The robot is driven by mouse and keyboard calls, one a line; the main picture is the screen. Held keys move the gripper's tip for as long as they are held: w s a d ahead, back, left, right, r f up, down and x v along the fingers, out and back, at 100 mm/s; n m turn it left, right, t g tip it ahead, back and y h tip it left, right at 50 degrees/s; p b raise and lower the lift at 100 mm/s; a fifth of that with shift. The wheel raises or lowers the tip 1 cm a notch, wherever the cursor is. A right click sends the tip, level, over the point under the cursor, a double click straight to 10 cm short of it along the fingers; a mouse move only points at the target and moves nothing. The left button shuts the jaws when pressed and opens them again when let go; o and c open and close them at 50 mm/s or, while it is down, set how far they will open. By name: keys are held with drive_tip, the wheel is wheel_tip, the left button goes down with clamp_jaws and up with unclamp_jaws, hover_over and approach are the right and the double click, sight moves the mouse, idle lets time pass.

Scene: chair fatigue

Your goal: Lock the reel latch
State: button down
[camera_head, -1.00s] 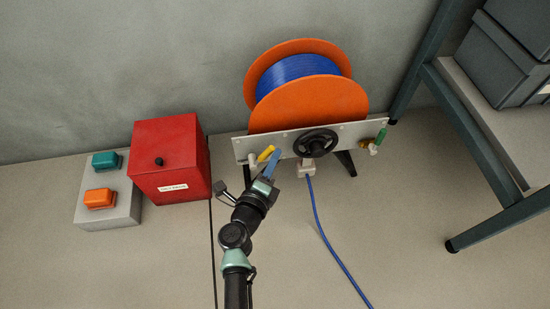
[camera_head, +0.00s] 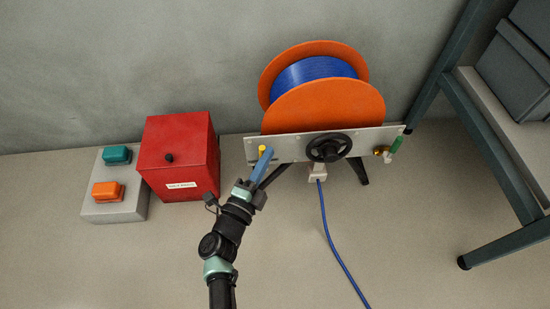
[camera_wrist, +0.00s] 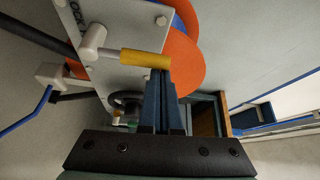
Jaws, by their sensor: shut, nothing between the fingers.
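The reel is an orange-flanged drum (camera_head: 325,105) wound with blue cable, behind a pale metal panel (camera_head: 290,147). A latch lever with a yellow grip (camera_head: 262,150) sits at the panel's left end. In the wrist view the yellow grip (camera_wrist: 145,58) sticks out sideways from a white pivot (camera_wrist: 93,42). My gripper (camera_head: 268,151) has blue fingers, shut and empty, right against or just in front of the grip. In the wrist view its fingertips (camera_wrist: 160,74) are at the grip's free end; I cannot tell if they touch. The fingers partly hide the lever in the head view.
A black handwheel (camera_head: 328,148) is mid-panel, and a green-handled valve (camera_head: 396,143) at its right end. A blue cable (camera_head: 335,245) runs along the floor. A red box (camera_head: 180,155) and a grey button box (camera_head: 115,190) stand left. A metal rack (camera_head: 500,160) stands right.

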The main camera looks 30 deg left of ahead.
drive_tip(key=shift+s+a+f+n+t, duration=0.1)
drive_tip(key=shift+s+a+n+t, duration=0.1)
drive_tip(key=shift+s+a+n, duration=0.2)
drive_tip(key=shift+s+a+f+n+t, duration=0.1)
drive_tip(key=shift+s+a+n+t, duration=0.15)
drive_tip(key=shift+a, duration=0.25)
drive_tip(key=shift+s+a+b, duration=0.25)
drive_tip(key=shift+a+b, duration=0.1)
drive_tip(key=shift+b, duration=0.05)
drive_tip(key=shift+a, duration=0.1)
